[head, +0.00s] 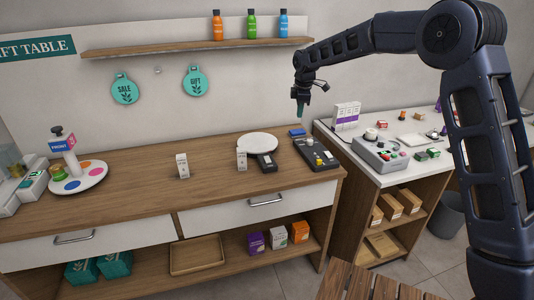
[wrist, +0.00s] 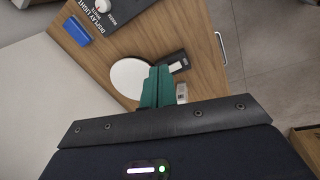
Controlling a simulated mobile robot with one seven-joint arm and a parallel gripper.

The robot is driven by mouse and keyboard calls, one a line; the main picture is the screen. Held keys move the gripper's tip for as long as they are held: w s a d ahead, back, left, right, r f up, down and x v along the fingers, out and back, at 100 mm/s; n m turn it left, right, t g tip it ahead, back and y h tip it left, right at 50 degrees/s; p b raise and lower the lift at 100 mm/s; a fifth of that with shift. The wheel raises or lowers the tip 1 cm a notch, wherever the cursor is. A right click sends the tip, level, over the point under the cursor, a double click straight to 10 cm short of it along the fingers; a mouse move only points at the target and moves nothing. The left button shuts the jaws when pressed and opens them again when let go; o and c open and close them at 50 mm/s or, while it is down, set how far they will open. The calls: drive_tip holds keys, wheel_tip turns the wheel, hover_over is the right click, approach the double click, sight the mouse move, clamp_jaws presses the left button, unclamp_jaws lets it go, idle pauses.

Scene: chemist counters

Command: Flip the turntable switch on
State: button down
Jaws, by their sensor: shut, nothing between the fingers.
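A round white disc (head: 257,143), which looks like the turntable, lies on the wooden counter; it also shows in the wrist view (wrist: 128,76). A small black box with a pale switch (head: 266,162) sits at the disc's front edge. In the wrist view this switch box (wrist: 178,63) is just beyond my fingertips; I cannot tell its on or off position. My gripper (head: 300,112) is in the air above the counter's back right, behind and above the disc. Its teal fingers (wrist: 158,72) are shut and empty, and hide part of the disc in the wrist view.
A black panel (head: 316,154) marked for display light stands right of the disc, with a blue block (head: 297,132) behind it. A stand with coloured dots (head: 80,180) is at left. A shelf with bottles (head: 251,25) hangs above.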

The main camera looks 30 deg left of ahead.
sight(267, 157)
drive_tip(key=s+a+f+n, duration=0.3)
drive_tip(key=s+a+f, duration=0.2)
drive_tip(key=a+f, duration=0.6)
drive_tip(key=f, duration=0.3)
drive_tip(key=w+a+f, duration=0.1)
drive_tip(key=f, duration=0.2)
drive_tip(key=a+f, duration=0.1)
drive_tip(key=f, duration=0.3)
drive_tip(key=shift+w+a+f, duration=0.1)
drive_tip(key=shift+w+f, duration=0.2)
drive_tip(key=shift+g, duration=0.3)
